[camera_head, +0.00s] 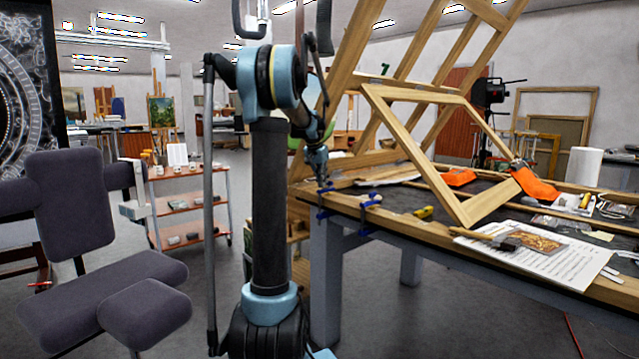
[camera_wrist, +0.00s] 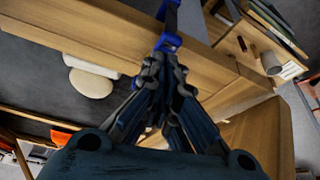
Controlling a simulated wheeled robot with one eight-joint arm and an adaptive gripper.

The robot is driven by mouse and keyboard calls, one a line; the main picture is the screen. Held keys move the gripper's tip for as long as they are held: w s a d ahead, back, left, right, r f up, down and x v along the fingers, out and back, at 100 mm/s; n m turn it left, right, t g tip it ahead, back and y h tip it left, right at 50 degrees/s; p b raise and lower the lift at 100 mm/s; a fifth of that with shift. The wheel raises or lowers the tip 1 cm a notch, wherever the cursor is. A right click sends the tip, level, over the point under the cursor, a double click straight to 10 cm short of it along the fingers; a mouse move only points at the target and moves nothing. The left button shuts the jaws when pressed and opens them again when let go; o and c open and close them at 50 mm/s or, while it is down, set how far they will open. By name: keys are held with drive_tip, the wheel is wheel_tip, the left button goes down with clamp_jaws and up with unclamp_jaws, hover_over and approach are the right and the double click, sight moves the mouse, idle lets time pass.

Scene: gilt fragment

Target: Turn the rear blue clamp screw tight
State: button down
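The rear blue clamp (camera_head: 323,188) sits on the wooden edge of the workbench (camera_head: 421,232), directly below my gripper (camera_head: 319,172) in the head view. In the wrist view, its blue body (camera_wrist: 168,42) shows just beyond the fingertips of my gripper (camera_wrist: 165,65). The fingers converge close together around the lower part of the clamp. Whether they touch or grip its screw is hidden by the fingers. A second blue clamp (camera_head: 371,200) is on the same bench edge, to the right in the head view.
A tilted wooden frame (camera_head: 446,190) rises from the bench, close to my arm. A grey padded chair (camera_head: 75,200) stands left; open floor lies between.

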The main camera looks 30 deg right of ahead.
drive_tip(key=shift+s+a, duration=0.35)
drive_tip(key=shift+a, duration=0.5)
drive_tip(key=shift+s+a, duration=0.3)
drive_tip(key=shift+a, duration=0.5)
drive_tip(key=v, duration=0.9)
drive_tip(key=shift+w+a+r, duration=0.15)
drive_tip(key=shift+w+a, duration=0.05)
drive_tip(key=shift+a, duration=0.25)
drive_tip(key=c, duration=1.7)
unclamp_jaws()
drive_tip(key=shift+r, duration=0.25)
drive_tip(key=s+d+r+n+t+y, duration=0.15)
drive_tip(key=d+n+y, duration=0.45)
drive_tip(key=d+n, duration=0.9)
drive_tip(key=w+a+f, duration=0.1)
drive_tip(key=f, duration=0.2)
drive_tip(key=w+a+f+n, duration=0.1)
drive_tip(key=w+f, duration=0.1)
drive_tip(key=f, duration=0.2)
drive_tip(key=w+a+f+n, duration=0.1)
drive_tip(key=a+f, duration=0.1)
drive_tip(key=f, duration=0.1)
drive_tip(key=shift+w+f+t, duration=0.2)
drive_tip(key=shift+f+t, duration=0.05)
drive_tip(key=shift+f, duration=0.05)
